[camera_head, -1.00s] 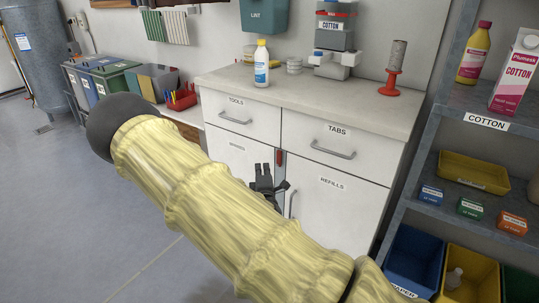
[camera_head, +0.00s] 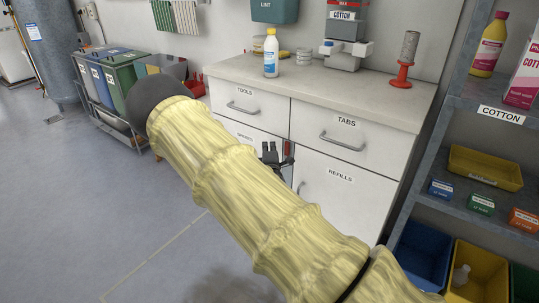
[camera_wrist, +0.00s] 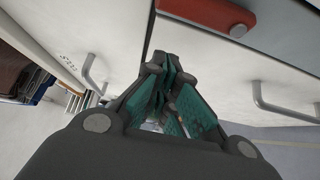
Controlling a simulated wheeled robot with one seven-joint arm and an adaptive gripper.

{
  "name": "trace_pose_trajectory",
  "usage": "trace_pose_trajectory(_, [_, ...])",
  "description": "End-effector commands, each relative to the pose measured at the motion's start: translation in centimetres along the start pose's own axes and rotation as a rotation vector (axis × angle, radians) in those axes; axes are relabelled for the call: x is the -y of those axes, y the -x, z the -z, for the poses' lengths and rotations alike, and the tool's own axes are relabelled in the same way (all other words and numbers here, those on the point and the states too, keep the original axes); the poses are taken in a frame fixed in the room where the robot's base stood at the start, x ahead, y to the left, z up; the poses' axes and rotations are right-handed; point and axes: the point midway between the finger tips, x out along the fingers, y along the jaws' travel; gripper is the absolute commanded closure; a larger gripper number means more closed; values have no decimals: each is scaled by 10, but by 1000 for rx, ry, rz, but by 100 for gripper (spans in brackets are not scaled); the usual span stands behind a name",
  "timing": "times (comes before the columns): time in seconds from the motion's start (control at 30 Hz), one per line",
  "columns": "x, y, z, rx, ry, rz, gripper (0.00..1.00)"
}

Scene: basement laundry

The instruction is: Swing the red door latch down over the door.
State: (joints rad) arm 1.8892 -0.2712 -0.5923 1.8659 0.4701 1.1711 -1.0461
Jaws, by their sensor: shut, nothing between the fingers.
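The red door latch (camera_head: 289,150) is a small upright red bar at the top of the gap between the two lower cabinet doors, under the drawers. In the wrist view the latch (camera_wrist: 205,14) is a rounded red bar with a round grey pivot pin, at the top edge of the picture. My gripper (camera_head: 270,147) is just left of the latch in the head view, in front of the cabinet. In the wrist view the dark fingers with teal pads (camera_wrist: 170,62) are closed together and empty, apart from the latch. The right door (camera_head: 335,200), labelled REFILLS, is partly behind my arm.
The white cabinet has drawers TOOLS (camera_head: 245,105) and TABS (camera_head: 343,137) with bar handles. A bottle (camera_head: 271,53) and a red-based spool (camera_head: 404,62) stand on the countertop (camera_head: 330,88). A shelf unit (camera_head: 448,210) is at right. Open floor (camera_head: 80,200) lies left.

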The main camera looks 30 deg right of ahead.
Motion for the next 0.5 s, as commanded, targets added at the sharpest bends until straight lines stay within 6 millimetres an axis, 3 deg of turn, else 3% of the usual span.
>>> trace_pose_trajectory(0.13, [1,-15,-1,1,-2,0,100])
trace_pose_trajectory(0.5, [0,6,-26,2,0,0,100])
